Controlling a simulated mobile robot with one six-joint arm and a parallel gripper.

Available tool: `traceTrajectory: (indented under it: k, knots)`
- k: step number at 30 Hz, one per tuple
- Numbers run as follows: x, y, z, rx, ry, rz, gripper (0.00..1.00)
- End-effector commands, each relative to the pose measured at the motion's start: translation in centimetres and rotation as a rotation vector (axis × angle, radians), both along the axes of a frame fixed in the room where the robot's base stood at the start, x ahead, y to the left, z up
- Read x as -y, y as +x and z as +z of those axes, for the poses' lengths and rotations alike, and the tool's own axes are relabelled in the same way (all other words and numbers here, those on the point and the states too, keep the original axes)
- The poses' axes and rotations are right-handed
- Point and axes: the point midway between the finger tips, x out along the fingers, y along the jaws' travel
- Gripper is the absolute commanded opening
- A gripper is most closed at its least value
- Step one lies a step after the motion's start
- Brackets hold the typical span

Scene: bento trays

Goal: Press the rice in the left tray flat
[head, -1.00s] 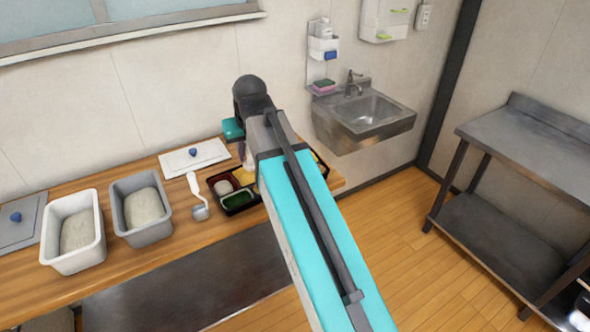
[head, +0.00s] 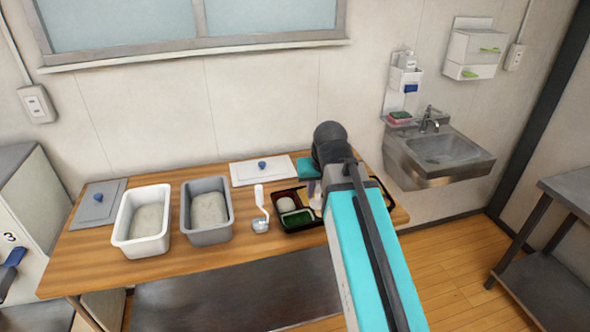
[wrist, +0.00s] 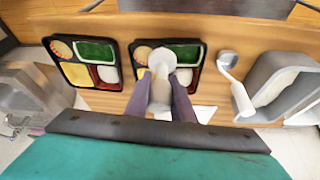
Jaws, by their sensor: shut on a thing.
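The left tray (head: 283,229) is a black bento tray on the wooden counter. Its pale rice mound (head: 286,204) sits in the back-left compartment, behind a green filling. In the wrist view this tray (wrist: 203,62) is on the right, with the rice (wrist: 185,77) partly beside the tool. My gripper (wrist: 160,98) is shut on a white tool with a round, flat head (wrist: 163,60). The head appears over the tray, beside the rice in the picture; I cannot tell whether it touches anything. In the head view my arm hides much of the gripper.
A second bento tray (wrist: 75,86) lies alongside, mostly behind my arm in the head view. A ladle (head: 261,222), a grey tub (head: 207,237) and a white tub (head: 141,247) stand to the left. A white lid (head: 245,171) lies behind.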

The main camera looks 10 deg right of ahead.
Motion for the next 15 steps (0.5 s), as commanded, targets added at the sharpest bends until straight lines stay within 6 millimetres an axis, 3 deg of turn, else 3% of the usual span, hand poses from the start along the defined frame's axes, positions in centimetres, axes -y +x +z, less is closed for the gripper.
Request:
traceTrajectory:
  k: [6,15]
  knots:
    - [-0.2,-2.2,-2.4,-0.001,0.0,0.002,0.0]
    - [-0.3,-2.5,-2.9,-0.001,0.0,0.003,0.0]
